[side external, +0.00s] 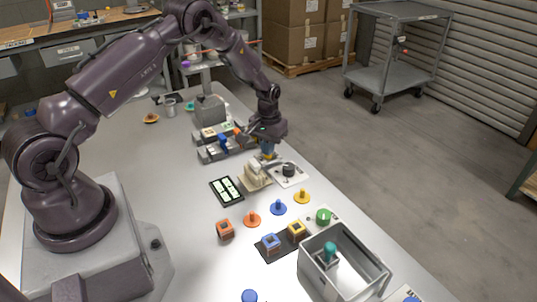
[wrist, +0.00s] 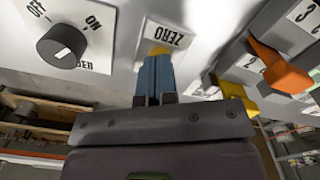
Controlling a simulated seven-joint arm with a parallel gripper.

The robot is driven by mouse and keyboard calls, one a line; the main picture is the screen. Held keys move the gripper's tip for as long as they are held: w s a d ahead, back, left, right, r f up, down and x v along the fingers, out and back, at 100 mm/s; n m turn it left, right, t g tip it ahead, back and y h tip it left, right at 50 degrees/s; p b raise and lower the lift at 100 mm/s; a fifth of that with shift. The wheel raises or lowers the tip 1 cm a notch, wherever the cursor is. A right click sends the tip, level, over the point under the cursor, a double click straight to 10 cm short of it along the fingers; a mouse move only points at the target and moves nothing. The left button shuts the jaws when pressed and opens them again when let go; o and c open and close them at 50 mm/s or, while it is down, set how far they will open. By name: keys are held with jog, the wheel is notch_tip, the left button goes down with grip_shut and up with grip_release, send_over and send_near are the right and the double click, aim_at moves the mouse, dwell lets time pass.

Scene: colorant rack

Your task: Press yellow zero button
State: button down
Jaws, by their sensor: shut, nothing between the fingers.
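The yellow zero button (wrist: 159,51) shows in the wrist view just beyond my fingertips, on a pale panel below the ZERO label (wrist: 166,36). My gripper (wrist: 156,60) is shut and empty, its blue fingers lined up with the button and covering part of it. The tips look very close to the button or touching it; I cannot tell whether it is pressed in. In the side view my gripper (side external: 268,153) points down over the panel area behind the beige block, and the button itself is hard to make out there.
In the wrist view a black ON/OFF knob (wrist: 62,46) sits left, and a yellow lever (wrist: 236,98) and an orange lever (wrist: 280,70) stick out right. In the side view pegs, rings and a grey bin (side external: 345,265) occupy the table front. The table's left part is mostly clear.

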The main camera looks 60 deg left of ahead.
dwell(0.4)
jog(key=shift+r, duration=1.05)
jog(key=shift+r, duration=2.05)
jog(key=shift+s, duration=0.1)
jog(key=s, duration=0.2)
jog(key=s+d+g, duration=0.1)
jog(key=shift+d+f, duration=0.1)
jog(key=shift+f, duration=0.2)
jog(key=s+d+r+m+t, duration=0.2)
jog(key=s+d+r, duration=0.3)
jog(key=s+r, duration=0.2)
jog(key=s+d+r+m+t, duration=0.2)
jog(key=s+d+r, duration=0.3)
jog(key=s+r, duration=0.3)
jog(key=s+d+r+m+t, duration=0.2)
jog(key=s+d+r, duration=0.3)
jog(key=r, duration=0.8)
jog(key=s, duration=0.3)
jog(key=shift+d+t, duration=0.3)
jog(key=shift+d, duration=0.1)
